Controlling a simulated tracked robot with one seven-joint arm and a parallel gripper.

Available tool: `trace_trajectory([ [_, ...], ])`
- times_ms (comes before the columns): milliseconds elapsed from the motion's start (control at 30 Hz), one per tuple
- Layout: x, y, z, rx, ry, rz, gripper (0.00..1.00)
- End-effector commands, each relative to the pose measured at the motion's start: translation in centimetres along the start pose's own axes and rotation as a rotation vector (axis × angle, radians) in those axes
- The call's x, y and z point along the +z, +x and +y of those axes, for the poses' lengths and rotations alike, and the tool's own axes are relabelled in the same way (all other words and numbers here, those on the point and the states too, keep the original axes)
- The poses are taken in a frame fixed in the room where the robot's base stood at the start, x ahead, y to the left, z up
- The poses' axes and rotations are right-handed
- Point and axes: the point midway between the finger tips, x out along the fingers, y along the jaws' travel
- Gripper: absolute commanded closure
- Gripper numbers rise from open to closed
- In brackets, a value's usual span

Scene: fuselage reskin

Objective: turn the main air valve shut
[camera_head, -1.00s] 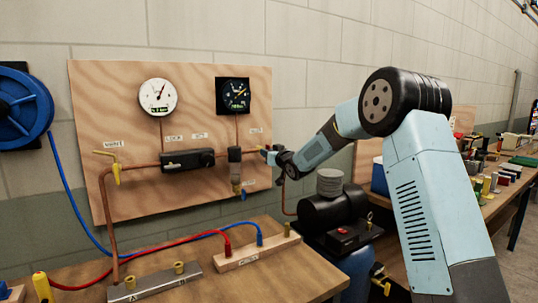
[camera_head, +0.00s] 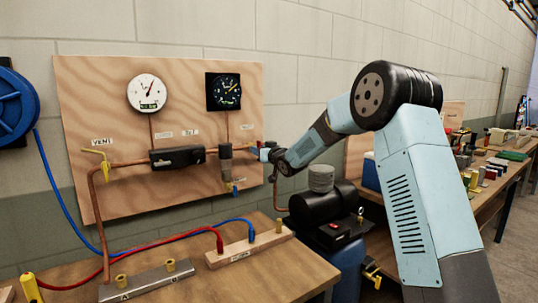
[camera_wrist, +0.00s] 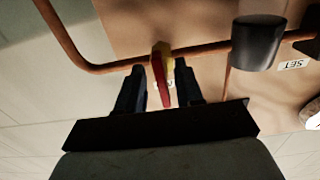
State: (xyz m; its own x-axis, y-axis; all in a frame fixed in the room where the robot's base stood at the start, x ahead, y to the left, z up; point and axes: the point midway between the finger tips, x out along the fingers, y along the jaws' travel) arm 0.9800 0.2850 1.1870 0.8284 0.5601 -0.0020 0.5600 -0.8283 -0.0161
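The main air valve is on the copper pipe at the right edge of the plywood board. In the wrist view it has a yellow body (camera_wrist: 163,53) and a red lever (camera_wrist: 160,88). My gripper (camera_wrist: 160,78) is open, with one dark finger on each side of the red lever. Narrow gaps show between lever and fingers, and I see no clear contact. In the head view my gripper (camera_head: 263,151) is at the right end of the pipe and hides most of the valve.
The plywood board (camera_head: 85,120) carries two gauges, a dark regulator (camera_head: 178,158), a filter (camera_head: 226,165) and a vent valve with a yellow handle (camera_head: 104,164). A black compressor (camera_head: 325,205) stands below my arm. A workbench (camera_head: 285,265) with hoses is in front.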

Motion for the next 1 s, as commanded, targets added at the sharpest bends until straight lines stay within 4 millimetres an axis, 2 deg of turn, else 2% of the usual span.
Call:
trace_trajectory([
  [600,0.1,-10.9,0.2,0.002,0.0,-0.001,0.64],
  [800,0.1,-12.6,0.2,0.002,0.0,0.0,0.64],
  [1000,0.1,-13.0,0.2,0.001,0.0,-0.001,0.64],
])
